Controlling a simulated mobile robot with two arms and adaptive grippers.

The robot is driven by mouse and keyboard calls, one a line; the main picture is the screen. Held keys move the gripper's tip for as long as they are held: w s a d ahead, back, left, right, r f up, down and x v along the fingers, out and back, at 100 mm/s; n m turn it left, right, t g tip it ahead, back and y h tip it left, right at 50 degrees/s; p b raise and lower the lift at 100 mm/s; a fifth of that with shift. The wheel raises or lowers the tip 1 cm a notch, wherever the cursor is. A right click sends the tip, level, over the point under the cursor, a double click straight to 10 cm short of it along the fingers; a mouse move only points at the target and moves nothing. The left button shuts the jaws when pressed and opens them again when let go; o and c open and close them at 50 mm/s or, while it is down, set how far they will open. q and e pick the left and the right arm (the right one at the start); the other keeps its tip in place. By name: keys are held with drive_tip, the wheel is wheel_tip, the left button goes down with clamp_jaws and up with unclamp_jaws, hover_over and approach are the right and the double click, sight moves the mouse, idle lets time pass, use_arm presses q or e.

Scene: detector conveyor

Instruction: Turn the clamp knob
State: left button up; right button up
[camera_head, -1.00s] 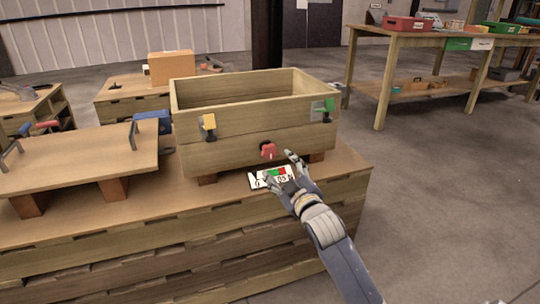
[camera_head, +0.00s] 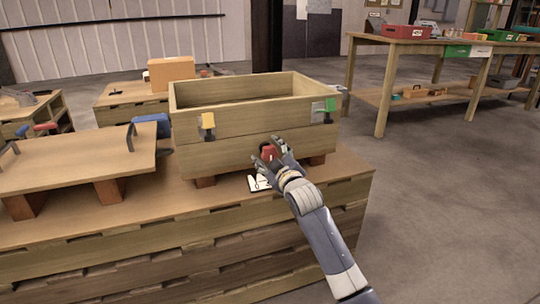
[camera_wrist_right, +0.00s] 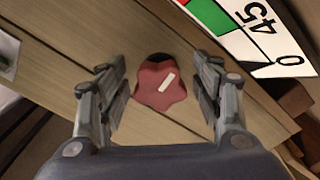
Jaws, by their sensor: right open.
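The red clamp knob (camera_head: 268,153) sits low on the front wall of the wooden box (camera_head: 230,120). In the right wrist view the knob (camera_wrist_right: 160,84) is a lobed red piece with a white bar marker lying at a slant. My right gripper (camera_head: 268,160) is open around the knob. In the wrist view its fingers (camera_wrist_right: 160,90) stand on either side of the knob, with gaps on both sides. A dial card (camera_head: 260,182) with numbers lies below the knob, partly hidden by my gripper; its green, red and white face (camera_wrist_right: 240,30) shows in the wrist view. My left gripper is not in view.
A yellow clamp (camera_head: 208,122) and a green clamp (camera_head: 329,108) are on the box front. A wooden board (camera_head: 75,162) with handles stands on blocks at left. A table (camera_head: 400,42) with bins stands at back right. Floor at right is clear.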

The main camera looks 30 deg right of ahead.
drive_tip(key=c, duration=1.1)
